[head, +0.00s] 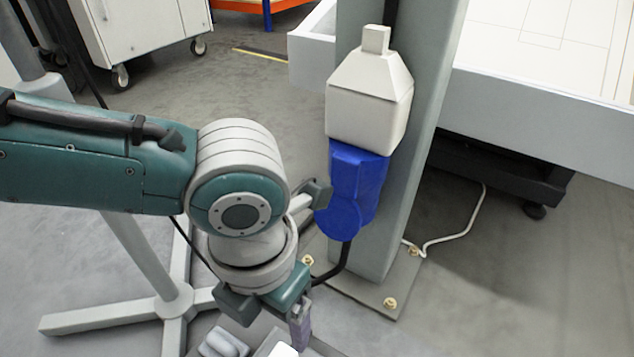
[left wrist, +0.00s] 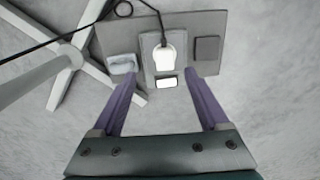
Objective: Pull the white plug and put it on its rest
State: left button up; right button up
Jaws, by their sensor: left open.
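In the left wrist view a bright white plug-shaped piece (left wrist: 164,58) with a dark cord lies on a pale pad (left wrist: 149,76) on a grey plate (left wrist: 108,40). A small white rectangle (left wrist: 166,82) shows just below it. My left gripper (left wrist: 162,82) is open, its two purple fingers spread to either side of the white piece; I see no contact. In the head view my left gripper (head: 296,325) points down at the bottom edge, where the plate is mostly cut off. I cannot tell which part is the plug's rest. My right gripper is not in view.
A grey post (head: 405,190) carries a white housing (head: 368,105) and a blue connector (head: 352,190) close to my left wrist. The post's bolted foot (head: 360,295) stands right of the gripper. A stand with splayed legs (head: 110,315) is at left, a white-topped table (head: 540,115) at right.

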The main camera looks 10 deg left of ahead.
aim_at(281, 349)
pick_arm(q)
jog(key=s+f+b, duration=0.2)
jog(key=f, duration=0.1)
jog(key=shift+s+f, duration=0.15)
jog(key=shift+s, duration=0.2)
jog(key=f+b, duration=0.1)
jog(key=f, duration=0.1)
jog(key=f+b, duration=0.2)
jog(key=w+f+b, duration=0.1)
jog(key=b, duration=0.1)
jog(key=shift+f, duration=0.4)
jog(key=shift+f+b, duration=0.4)
jog(key=shift+b, duration=0.05)
jog(key=shift+s+f, duration=0.15)
jog(key=shift+s, duration=0.15)
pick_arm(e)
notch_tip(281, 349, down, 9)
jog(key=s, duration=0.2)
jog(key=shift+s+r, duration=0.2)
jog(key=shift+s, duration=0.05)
pick_arm(q)
jog(key=shift+w, duration=0.2)
jog(key=c, duration=0.3)
grip_shut()
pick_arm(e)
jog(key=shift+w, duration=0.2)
